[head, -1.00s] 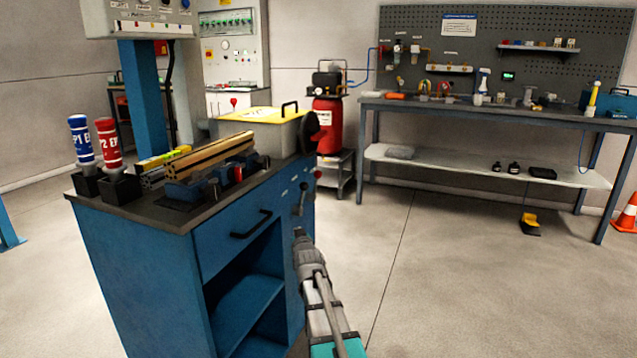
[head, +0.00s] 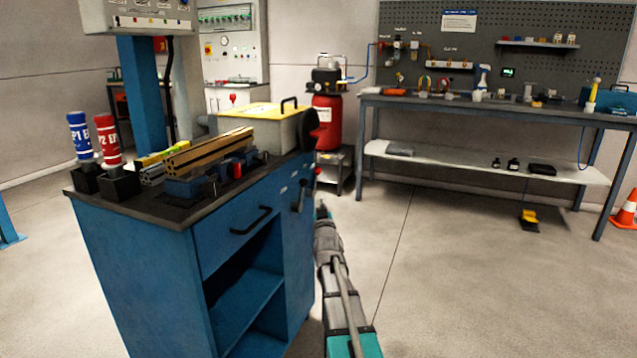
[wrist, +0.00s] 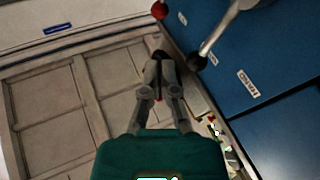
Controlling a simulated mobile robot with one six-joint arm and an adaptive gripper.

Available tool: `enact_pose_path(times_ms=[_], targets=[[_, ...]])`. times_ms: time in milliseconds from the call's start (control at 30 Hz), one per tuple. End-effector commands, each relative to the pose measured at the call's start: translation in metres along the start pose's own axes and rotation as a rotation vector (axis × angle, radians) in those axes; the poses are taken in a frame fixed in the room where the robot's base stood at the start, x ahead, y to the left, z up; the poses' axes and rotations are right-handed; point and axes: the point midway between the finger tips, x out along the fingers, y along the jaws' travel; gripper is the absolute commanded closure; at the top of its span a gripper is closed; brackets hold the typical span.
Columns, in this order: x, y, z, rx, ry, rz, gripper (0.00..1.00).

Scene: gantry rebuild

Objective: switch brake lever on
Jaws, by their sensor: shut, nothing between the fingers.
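A metal lever with a dark knob (wrist: 218,35) is mounted on the blue side panel in the wrist view, slanting down from the upper right. In the head view, a dark lever (head: 299,196) shows on the cabinet's right-hand face. I cannot tell from its look whether it is on or off. My gripper (wrist: 160,60) is shut and empty, to the left of the lever's knob, apart from it in the picture. In the head view, my gripper (head: 321,211) is just right of the cabinet's corner, its tip partly hidden.
The blue cabinet (head: 155,280) stands close on the left. A red knob (wrist: 159,10) sticks out near the lever and shows in the head view (head: 318,171). A workbench (head: 480,106) stands behind.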

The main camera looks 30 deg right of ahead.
Motion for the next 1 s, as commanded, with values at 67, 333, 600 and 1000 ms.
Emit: enact_pose_path(times_ms=[67, 333, 600, 1000], targets=[[0.002, 0.000, 0.000, 0.000, 0.000, 0.000, 1.00], [0.022, 0.000, -0.001, 0.000, -0.001, 0.000, 1.00], [0.061, 0.000, -0.001, 0.000, -0.001, 0.000, 1.00], [0.119, 0.000, -0.001, 0.000, -0.001, -0.001, 1.00]])
